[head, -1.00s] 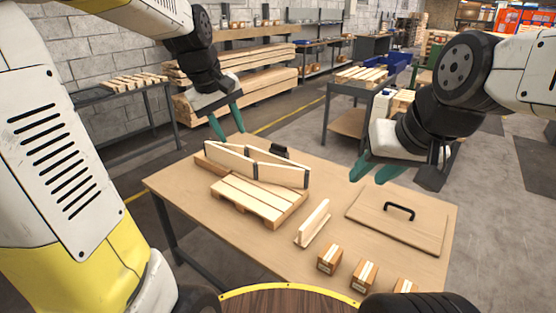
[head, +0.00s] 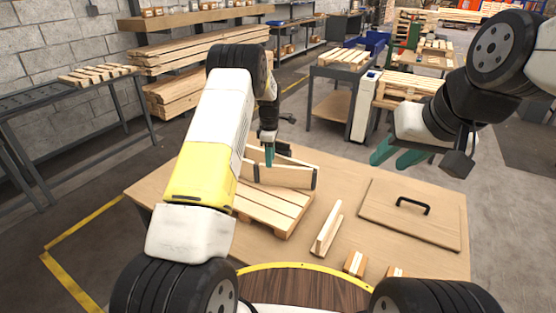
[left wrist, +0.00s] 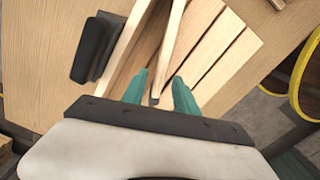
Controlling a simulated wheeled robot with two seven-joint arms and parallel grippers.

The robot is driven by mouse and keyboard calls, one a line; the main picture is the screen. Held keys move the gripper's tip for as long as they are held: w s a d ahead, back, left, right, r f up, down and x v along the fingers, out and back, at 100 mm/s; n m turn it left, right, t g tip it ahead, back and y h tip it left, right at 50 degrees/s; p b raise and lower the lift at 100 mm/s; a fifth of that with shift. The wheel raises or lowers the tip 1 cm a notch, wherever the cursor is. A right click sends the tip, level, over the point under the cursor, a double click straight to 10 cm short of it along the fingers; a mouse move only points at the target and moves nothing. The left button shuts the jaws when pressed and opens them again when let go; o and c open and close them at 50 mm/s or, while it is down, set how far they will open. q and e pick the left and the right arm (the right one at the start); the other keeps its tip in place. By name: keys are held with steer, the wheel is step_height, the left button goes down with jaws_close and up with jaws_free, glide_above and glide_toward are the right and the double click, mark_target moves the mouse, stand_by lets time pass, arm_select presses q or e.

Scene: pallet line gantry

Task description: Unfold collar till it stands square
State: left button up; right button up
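The wooden collar (head: 297,176), with dark hinge corners, stands on edge, folded narrow, at the back of a small pallet (head: 272,212) on the table. My left arm hides part of it. My left gripper (head: 268,156) points down at the collar. In the left wrist view its green fingers (left wrist: 160,92) are apart, with a hinged end of a collar board (left wrist: 171,50) showing between them. I cannot tell whether they touch it. Another collar board (left wrist: 128,42) runs beside it at an angle. My right gripper (head: 388,158) is open and empty above the table's back right.
A lid-like panel with a black handle (head: 412,206) lies at the table's right. A wooden angle piece (head: 326,230) and small boxes (head: 355,263) are near the front. A dark block (left wrist: 92,48) sits beside the collar. Bare tabletop (head: 345,180) lies between collar and panel.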

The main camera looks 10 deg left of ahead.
arm_select(q)
glide_above(271, 184)
steer(key=f, duration=0.7)
steer(key=shift+w+a+f, duration=0.1)
steer(key=shift+w+a, duration=0.05)
steer(key=shift+w, duration=0.25)
steer(key=shift+c, duration=0.2)
jaws_close()
stand_by(0.7)
